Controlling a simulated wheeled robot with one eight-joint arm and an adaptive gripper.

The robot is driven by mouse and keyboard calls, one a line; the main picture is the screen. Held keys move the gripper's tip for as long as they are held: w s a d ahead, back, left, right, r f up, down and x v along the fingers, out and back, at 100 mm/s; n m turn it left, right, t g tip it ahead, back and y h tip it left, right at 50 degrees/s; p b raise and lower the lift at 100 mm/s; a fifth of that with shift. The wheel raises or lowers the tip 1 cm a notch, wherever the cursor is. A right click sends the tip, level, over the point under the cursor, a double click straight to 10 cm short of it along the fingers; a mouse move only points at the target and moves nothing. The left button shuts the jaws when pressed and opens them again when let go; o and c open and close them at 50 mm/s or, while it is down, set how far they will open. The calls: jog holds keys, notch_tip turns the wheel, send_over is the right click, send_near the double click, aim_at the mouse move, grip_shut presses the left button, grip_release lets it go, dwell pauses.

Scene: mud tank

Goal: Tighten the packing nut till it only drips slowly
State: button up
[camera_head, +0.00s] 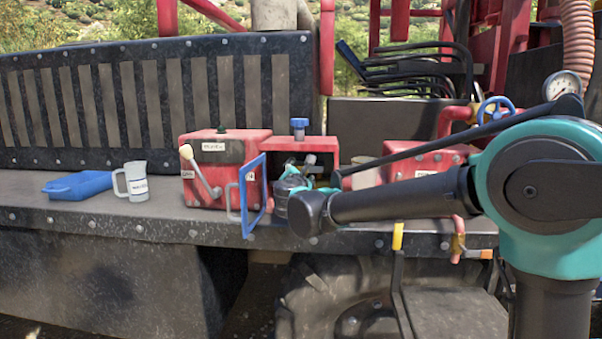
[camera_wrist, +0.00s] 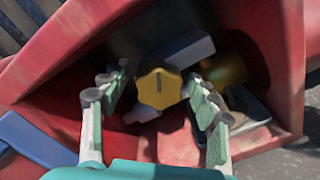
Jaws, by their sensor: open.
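A yellow lobed knob (camera_wrist: 160,88) with a dark slot mark sits inside a red housing, in the middle of the wrist view. A grey block-like part (camera_wrist: 190,48) and a brass-coloured fitting (camera_wrist: 226,70) lie behind it. Which part is the packing nut I cannot tell for sure. My gripper (camera_wrist: 157,97) is open, with one finger on each side of the yellow knob; whether they touch it I cannot tell. In the head view my gripper (camera_head: 290,185) is at the open red box (camera_head: 320,150), partly hidden by my arm. No drip is visible.
A blue-framed door (camera_head: 252,198) stands open at the box's left. A red box with a lever (camera_head: 213,165), a measuring jug (camera_head: 136,182) and a blue tray (camera_head: 78,185) stand further left on the deck. A blue handwheel (camera_head: 495,110) and a gauge (camera_head: 562,86) are at the right.

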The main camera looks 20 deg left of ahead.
jog(key=shift+w, duration=0.1)
jog(key=c, duration=1.2)
jog(key=shift+m, duration=0.3)
jog(key=m, duration=0.3)
jog(key=shift+f+m, duration=0.15)
jog(key=shift+m, duration=1.75)
jog(key=o, duration=1.2)
